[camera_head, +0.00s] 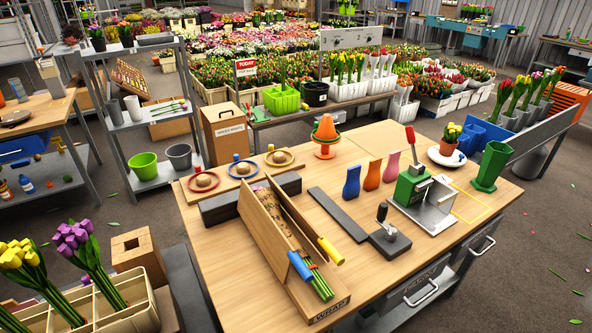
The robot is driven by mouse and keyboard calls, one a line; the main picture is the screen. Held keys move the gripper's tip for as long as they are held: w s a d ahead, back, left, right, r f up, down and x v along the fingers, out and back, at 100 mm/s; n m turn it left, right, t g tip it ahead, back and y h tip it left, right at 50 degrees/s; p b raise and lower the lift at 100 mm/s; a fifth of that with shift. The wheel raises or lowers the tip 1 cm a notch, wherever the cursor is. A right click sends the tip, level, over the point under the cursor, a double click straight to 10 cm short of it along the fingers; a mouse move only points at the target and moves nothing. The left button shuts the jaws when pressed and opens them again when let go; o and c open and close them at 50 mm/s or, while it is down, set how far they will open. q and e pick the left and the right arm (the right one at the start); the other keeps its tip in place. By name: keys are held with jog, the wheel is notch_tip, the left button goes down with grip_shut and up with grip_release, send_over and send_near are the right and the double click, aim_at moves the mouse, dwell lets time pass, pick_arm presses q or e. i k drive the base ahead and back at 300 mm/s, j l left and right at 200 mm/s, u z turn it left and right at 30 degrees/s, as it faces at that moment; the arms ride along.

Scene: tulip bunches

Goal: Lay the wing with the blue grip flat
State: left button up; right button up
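A wooden wrap station (318,313) stands at the front middle of the workbench. Its wing with the blue grip (300,265) is the left panel (262,238); it is raised and slopes up along the left side. The wing with the yellow grip (330,250) is the right panel, also raised. A bunch with green stems (320,284) lies between the two wings. Its flower end, at the far end, is mostly hidden by the panels. Neither of my grippers is in view.
A dark flat bar (338,214) lies right of the station, and a dark block (219,209) lies left. A black-handled tool (389,241) and green-and-steel press (418,190) stand farther right. Ringed plates are behind. The bench's front left is clear.

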aim_at(280, 253)
jog(key=i+l+u, duration=0.15)
jog(key=l+u, duration=0.2)
jog(key=l, duration=0.2)
jog(key=i+l+u, duration=0.1)
jog(key=l+u, duration=0.2)
jog(key=l, duration=0.25)
jog(key=l+u, duration=0.35)
jog(key=l, duration=0.25)
jog(key=l+u, duration=0.35)
jog(key=l, duration=0.2)
jog(key=k+l+u, duration=0.15)
jog(key=l+u, duration=0.15)
jog(key=l, duration=0.25)
jog(key=k+l+u, duration=0.2)
jog(key=l+u, duration=0.15)
jog(key=l, duration=0.2)
